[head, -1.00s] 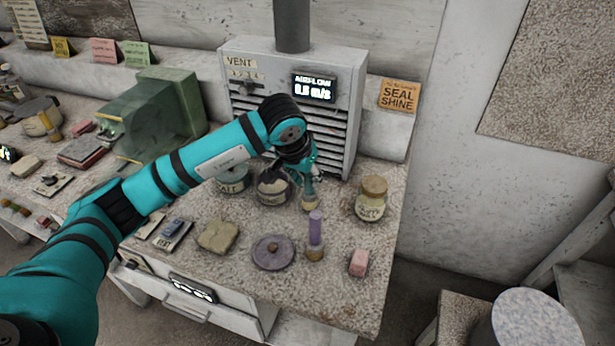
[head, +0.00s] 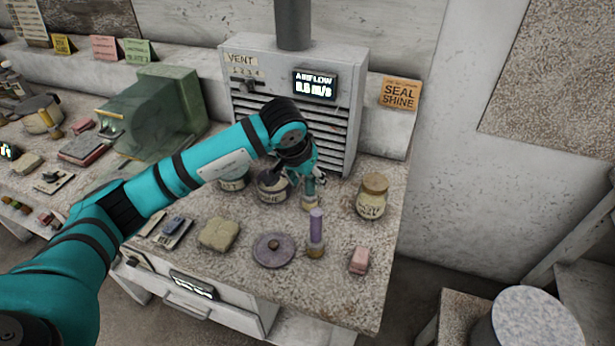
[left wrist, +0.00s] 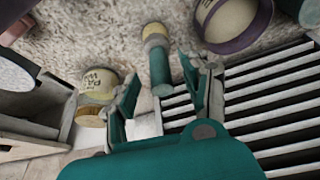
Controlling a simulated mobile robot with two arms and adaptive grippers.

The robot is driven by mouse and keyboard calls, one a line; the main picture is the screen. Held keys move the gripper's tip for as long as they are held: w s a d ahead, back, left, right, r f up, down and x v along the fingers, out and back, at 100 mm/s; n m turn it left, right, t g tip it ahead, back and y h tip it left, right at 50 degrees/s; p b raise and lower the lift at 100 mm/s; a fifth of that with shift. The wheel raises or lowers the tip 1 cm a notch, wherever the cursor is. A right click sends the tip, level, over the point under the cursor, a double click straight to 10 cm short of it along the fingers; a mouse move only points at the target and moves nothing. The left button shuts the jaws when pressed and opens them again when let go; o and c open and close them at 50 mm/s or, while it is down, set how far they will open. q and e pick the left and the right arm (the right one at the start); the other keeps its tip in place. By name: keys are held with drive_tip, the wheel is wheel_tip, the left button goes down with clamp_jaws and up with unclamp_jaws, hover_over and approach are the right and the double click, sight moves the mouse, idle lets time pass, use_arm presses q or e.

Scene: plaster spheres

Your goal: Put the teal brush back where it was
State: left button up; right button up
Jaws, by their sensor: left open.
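The teal brush (head: 309,188) stands upright on the speckled bench, pale end down, in front of the vent box and right of the purple-banded jar. In the left wrist view the teal brush (left wrist: 159,68) has its handle end between the spread fingers, with gaps on both sides. My left gripper (head: 302,168) is over the top of the brush. In the left wrist view my left gripper (left wrist: 158,92) is open and holds nothing. Its palm hides nothing of the brush there. My right gripper is not in view.
The purple-banded jar (head: 271,188) stands close left of the brush; a wax jar (head: 371,197) is to the right. A purple brush (head: 316,228), a purple lid (head: 273,251) and a pink block (head: 359,260) are nearer the front. The vent box (head: 340,130) rises behind.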

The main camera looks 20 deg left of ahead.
use_arm(q)
drive_tip(key=b+v, duration=0.1)
drive_tip(key=v, duration=1.1)
drive_tip(key=shift+b, duration=0.4)
drive_tip(key=shift+r, duration=0.1)
idle(0.5)
